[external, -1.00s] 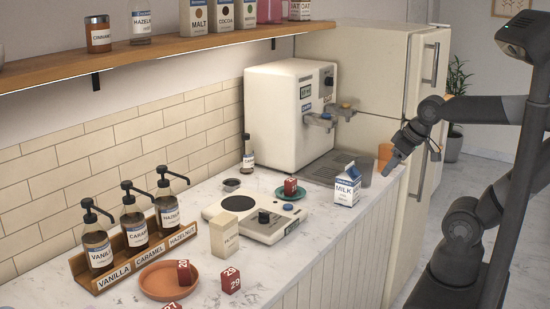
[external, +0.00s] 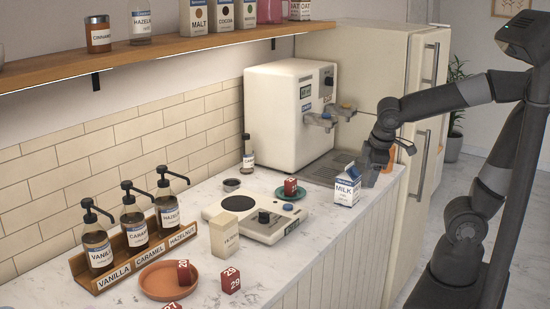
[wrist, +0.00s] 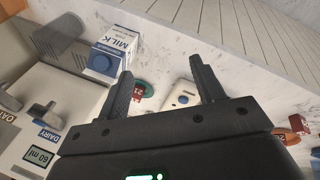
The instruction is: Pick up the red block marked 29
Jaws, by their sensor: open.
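The red block marked 29 (external: 231,279) sits on the counter at the front, just right of the terracotta dish, with 29 on its top and a side. Another red block (external: 184,272), its number hard to read, is in the dish (external: 151,291). A third (external: 173,306) is cut off by the bottom edge. A further red block (external: 290,186) stands on a green saucer (external: 281,195). My gripper (external: 371,172) is far from the 29 block, beside the milk carton. In the wrist view its fingers (wrist: 162,67) are apart with nothing held.
The milk carton (external: 347,187) stands close left of my gripper. The white scale (external: 255,218), a cream box (external: 225,238) and the syrup rack (external: 140,257) lie along the counter. The coffee machine (external: 290,110) stands behind. The front counter strip is mostly clear.

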